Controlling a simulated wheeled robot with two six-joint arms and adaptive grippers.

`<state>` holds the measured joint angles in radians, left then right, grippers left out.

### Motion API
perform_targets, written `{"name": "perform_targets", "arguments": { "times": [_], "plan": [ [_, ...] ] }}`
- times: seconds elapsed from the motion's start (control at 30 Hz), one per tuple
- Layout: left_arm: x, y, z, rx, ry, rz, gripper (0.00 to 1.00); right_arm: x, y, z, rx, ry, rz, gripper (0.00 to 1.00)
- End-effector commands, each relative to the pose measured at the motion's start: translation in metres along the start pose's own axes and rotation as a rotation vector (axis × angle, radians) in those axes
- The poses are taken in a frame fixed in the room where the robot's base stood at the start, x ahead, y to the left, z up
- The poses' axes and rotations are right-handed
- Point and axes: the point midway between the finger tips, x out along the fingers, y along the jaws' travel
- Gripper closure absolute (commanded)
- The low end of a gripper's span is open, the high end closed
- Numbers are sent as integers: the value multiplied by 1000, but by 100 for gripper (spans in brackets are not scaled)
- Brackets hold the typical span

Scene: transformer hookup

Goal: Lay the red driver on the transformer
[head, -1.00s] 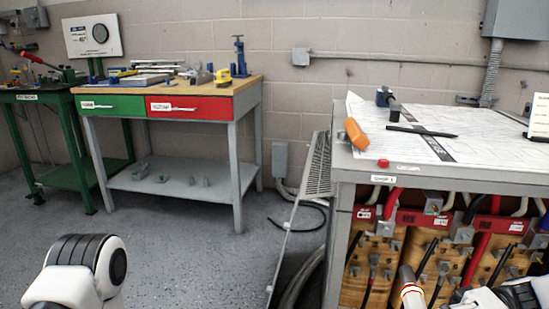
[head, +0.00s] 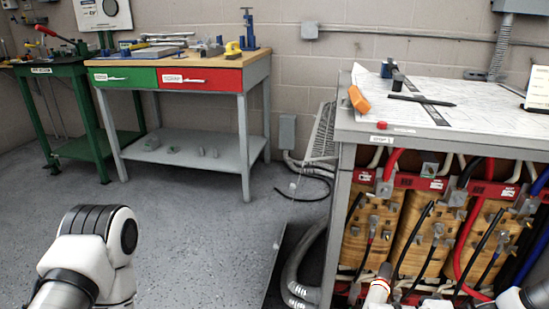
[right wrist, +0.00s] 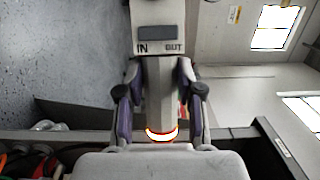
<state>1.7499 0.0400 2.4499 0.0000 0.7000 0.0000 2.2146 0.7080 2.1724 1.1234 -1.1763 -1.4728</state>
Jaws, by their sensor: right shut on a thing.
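A grey cabinet (head: 341,215) with wooden blocks, red and black cables and an open front stands at the right in the head view; I take it for the transformer. I cannot make out the red driver in either view. In the right wrist view my right gripper (right wrist: 161,92) is shut on the shaft of a grey thing (right wrist: 165,14), whose box-shaped end carries the words IN and OUT. A glowing orange ring shows near the gripper's base. My left gripper is out of view; only a white and black part of my left arm shows at the lower left.
A drawing sheet, an orange block (head: 359,100), a black pen-like bar (head: 421,100) and a red knob (head: 382,125) are on the cabinet top. A wood-topped bench (head: 243,62) and a green bench (head: 39,112) stand at the left. Hoses (head: 300,280) lie beside the cabinet.

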Motion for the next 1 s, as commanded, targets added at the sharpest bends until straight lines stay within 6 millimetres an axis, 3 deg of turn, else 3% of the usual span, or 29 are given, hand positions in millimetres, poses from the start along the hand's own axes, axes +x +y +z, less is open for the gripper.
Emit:
{"name": "perform_targets", "arguments": {
  "times": [0.2, 0.47, 0.77, 0.87, 1.0],
  "plan": [
    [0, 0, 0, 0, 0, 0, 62, 11, 19, -22, 4, 223, 1, 100],
    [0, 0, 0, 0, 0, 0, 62, 1, 32, -56, -1, 465, 1, 100],
    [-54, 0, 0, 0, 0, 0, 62, 0, -15, -58, -3, 467, 1, 100],
    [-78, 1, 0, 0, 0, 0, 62, 0, -35, -58, -3, 467, 1, 100],
    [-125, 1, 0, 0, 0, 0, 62, 0, -74, -58, -2, 467, 1, 100]
  ]
}}
